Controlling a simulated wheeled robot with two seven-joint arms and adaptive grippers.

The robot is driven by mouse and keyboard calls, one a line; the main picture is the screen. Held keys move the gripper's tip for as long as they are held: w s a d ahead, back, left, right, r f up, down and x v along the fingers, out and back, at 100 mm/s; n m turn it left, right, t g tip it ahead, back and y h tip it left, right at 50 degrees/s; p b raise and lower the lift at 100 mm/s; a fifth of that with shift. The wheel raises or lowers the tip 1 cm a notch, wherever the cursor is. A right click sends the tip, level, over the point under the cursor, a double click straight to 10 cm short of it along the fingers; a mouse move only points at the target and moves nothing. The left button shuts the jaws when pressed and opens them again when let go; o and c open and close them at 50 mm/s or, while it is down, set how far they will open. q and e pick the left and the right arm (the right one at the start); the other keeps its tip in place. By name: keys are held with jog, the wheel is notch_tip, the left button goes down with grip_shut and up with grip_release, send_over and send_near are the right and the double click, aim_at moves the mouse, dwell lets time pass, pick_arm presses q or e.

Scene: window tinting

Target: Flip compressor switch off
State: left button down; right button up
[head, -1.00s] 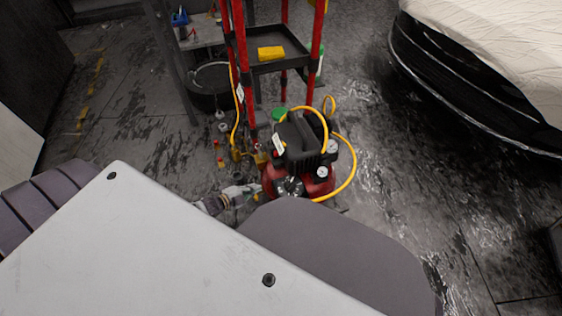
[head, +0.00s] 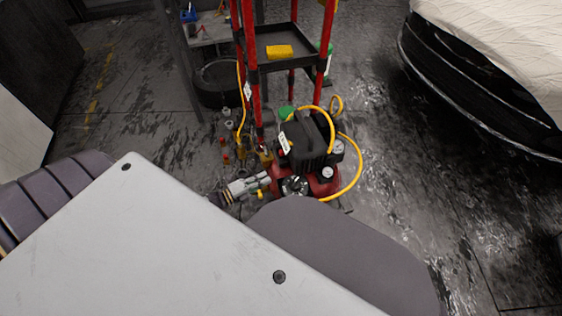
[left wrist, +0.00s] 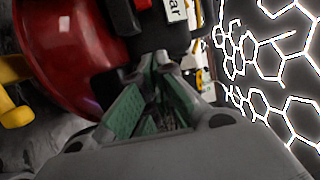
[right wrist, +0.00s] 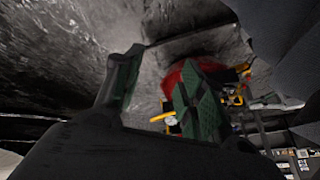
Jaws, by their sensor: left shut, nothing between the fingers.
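The compressor, with a red tank (head: 325,187) and a black motor housing (head: 308,150), stands on the floor below the red-posted rack. A small red part, possibly the switch (head: 282,153), shows on the housing's left side beside a white label. My left gripper (head: 268,179) is at the tank's left side. In the left wrist view its fingers (left wrist: 160,57) are shut and empty, just below the labelled black housing and beside the tank (left wrist: 70,45); a red piece (left wrist: 143,4) shows at the top edge. My right gripper (right wrist: 152,65) is open and empty, with the red tank (right wrist: 190,75) beyond it.
A yellow hose (head: 357,170) loops around the compressor's right side. Red rack posts (head: 253,95) and a black tray (head: 272,50) rise behind it. Loose fittings (head: 225,150) lie to its left. A covered car (head: 480,90) stands right, with open floor between.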

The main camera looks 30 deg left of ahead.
aim_at(282, 153)
dwell(0.3)
pick_arm(q)
jog(key=shift+a+b+x, duration=0.15)
jog(key=shift+b+x, duration=0.9)
jog(key=shift+x, duration=1.5)
jog(key=shift+a+b+x, duration=0.1)
jog(key=shift+b+x, duration=0.9)
jog(key=shift+x, duration=1.6)
jog(key=shift+w+a+b, duration=0.75)
jog(key=shift+w+a, duration=0.4)
jog(key=shift+a, duration=0.15)
pick_arm(e)
notch_tip(282, 153, down, 7)
jog(key=a+t+y, duration=0.1)
jog(key=shift+w+a+f+m, duration=0.2)
jog(key=shift+w+a+m, duration=0.05)
jog(key=shift+m, duration=0.05)
